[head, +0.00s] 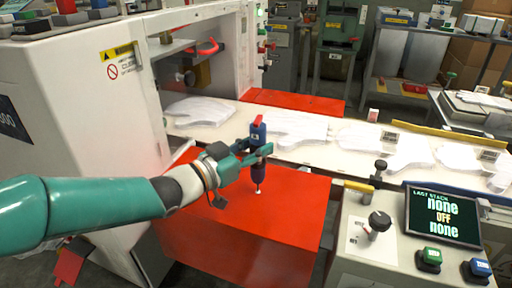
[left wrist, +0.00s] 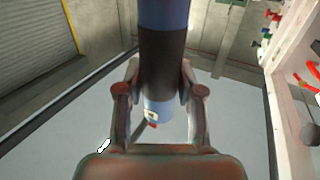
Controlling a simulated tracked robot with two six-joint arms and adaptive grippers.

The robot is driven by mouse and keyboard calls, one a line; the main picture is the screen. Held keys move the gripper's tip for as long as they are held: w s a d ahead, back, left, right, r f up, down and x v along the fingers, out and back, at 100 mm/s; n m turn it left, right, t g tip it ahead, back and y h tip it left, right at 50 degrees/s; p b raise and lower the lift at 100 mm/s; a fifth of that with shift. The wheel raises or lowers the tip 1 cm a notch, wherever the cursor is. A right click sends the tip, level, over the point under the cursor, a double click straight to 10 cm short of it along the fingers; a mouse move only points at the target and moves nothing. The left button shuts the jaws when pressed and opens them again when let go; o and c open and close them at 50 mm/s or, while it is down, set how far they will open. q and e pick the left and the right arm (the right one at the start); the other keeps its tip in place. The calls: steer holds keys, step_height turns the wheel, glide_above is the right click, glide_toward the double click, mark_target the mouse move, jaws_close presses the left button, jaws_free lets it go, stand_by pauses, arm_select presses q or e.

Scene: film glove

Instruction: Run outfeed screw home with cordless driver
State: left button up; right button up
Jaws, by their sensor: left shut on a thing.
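The cordless driver (head: 259,134) is blue and dark with a red top. It stands about upright over the red cover (head: 287,208) at the front of the white machine. My left gripper (head: 262,155) is shut around the driver's dark middle. The left wrist view also shows the driver (left wrist: 163,60) between the two fingers of the gripper (left wrist: 160,95). Below the driver, its thin bit comes down to a small pale screw head (head: 258,191) on the red cover. I cannot tell whether bit and screw touch. My right gripper is not in view.
The white machine housing (head: 90,95) stands close behind my left arm. A conveyor (head: 330,155) with white gloves runs behind the driver. A control panel with a screen (head: 443,215), a knob (head: 380,221) and buttons stands at the right. The red cover around the screw is clear.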

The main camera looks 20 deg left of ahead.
mark_target(253, 125)
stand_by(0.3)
arm_select(q)
steer(key=shift+r+p, duration=2.55)
steer(key=shift+r, duration=0.5)
steer(key=shift+f, duration=0.1)
